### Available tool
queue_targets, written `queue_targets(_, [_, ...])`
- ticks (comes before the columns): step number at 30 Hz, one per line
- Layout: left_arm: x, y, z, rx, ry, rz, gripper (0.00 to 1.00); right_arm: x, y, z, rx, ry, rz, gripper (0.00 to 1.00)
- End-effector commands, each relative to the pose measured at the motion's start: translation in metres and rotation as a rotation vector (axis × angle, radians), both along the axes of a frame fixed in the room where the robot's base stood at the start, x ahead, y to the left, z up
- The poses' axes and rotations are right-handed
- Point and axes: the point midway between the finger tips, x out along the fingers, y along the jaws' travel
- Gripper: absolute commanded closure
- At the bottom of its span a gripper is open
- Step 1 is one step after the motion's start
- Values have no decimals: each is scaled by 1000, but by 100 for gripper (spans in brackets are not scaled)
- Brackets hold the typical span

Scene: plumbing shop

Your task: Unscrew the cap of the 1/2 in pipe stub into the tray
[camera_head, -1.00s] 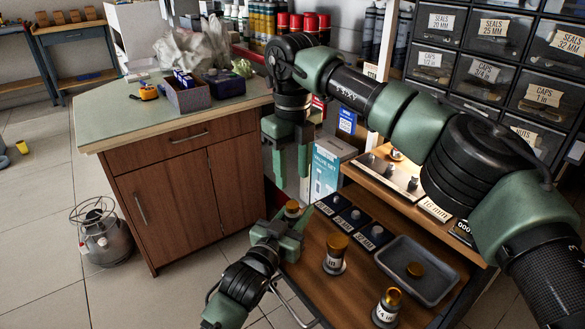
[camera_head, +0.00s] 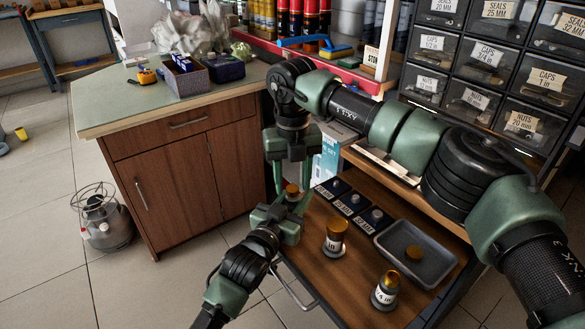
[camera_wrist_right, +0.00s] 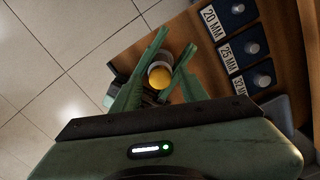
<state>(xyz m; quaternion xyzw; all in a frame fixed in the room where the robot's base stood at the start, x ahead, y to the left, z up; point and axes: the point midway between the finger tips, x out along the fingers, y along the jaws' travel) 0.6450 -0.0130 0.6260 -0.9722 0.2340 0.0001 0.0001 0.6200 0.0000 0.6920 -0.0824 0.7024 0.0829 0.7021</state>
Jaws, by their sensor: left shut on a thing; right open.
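A pipe stub with a brass cap (camera_head: 291,190) is held upright by my left gripper (camera_head: 291,206) at the left end of the wooden work surface. Its size label is hidden. My right gripper (camera_head: 291,178) points down above it, open, with its fingers on either side of the cap. In the right wrist view the cap (camera_wrist_right: 160,77) sits between the open fingers of the right gripper (camera_wrist_right: 177,41), nearer one finger; contact cannot be told.
A capped 1 in stub (camera_head: 335,237) and a capped 3/4 in stub (camera_head: 386,290) stand on the wooden surface (camera_head: 350,272) in front of the tray. Dark blocks labelled in mm (camera_head: 350,203) lie behind them. A wooden cabinet (camera_head: 185,175) is at left.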

Motion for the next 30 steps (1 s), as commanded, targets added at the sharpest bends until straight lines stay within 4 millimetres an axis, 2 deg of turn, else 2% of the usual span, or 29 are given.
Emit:
queue_targets(10, [0,0,-1,0,1,0,100,0,0,-5,-1,0,0,56])
queue_targets(12, [0,0,-1,0,1,0,100,0,0,-5,-1,0,0,76])
queue_targets(15, [0,0,-1,0,1,0,100,0,0,-5,-1,0,1,100])
queue_targets(22, [0,0,-1,0,1,0,100,0,0,-5,-1,0,68,100])
queue_targets(30, [0,0,-1,0,1,0,100,1,0,-4,-1,-2,573,100])
